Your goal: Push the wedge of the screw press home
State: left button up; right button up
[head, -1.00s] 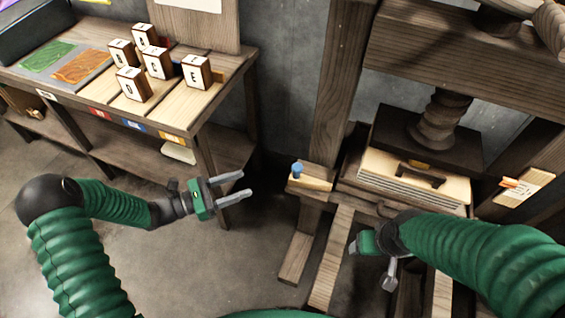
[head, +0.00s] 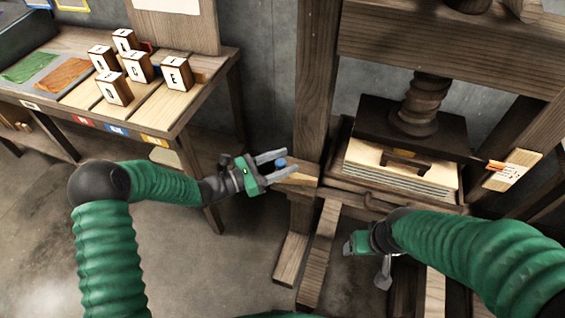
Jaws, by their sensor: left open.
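The screw press (head: 440,35) is a dark wooden frame with a thick wooden screw (head: 420,105) above a dark plate. The wedge (head: 298,180) is a small pale wooden piece with a blue knob (head: 281,163), on a ledge at the press's left post. My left gripper (head: 289,162) is open at the wedge, its fingers appearing on either side of the knob; contact cannot be told. The gripper partly covers the wedge. My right gripper (head: 368,258) hangs low in front of the press; its fingers are partly hidden and their opening is unclear.
A pale stack (head: 400,170) with a dark handle lies under the plate. A pale card (head: 512,170) with an orange pointer is at the right post. A bench (head: 175,105) with several lettered blocks stands at left. Wooden beams (head: 320,255) run along the floor before the press.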

pick_arm(q)
jog(key=shift+a, duration=0.25)
jog(key=shift+c, duration=0.8)
jog(key=shift+a, duration=0.25)
jog(key=c, duration=0.5)
jog(key=shift+d, duration=0.1)
grip_shut()
jog(key=shift+r, duration=0.2)
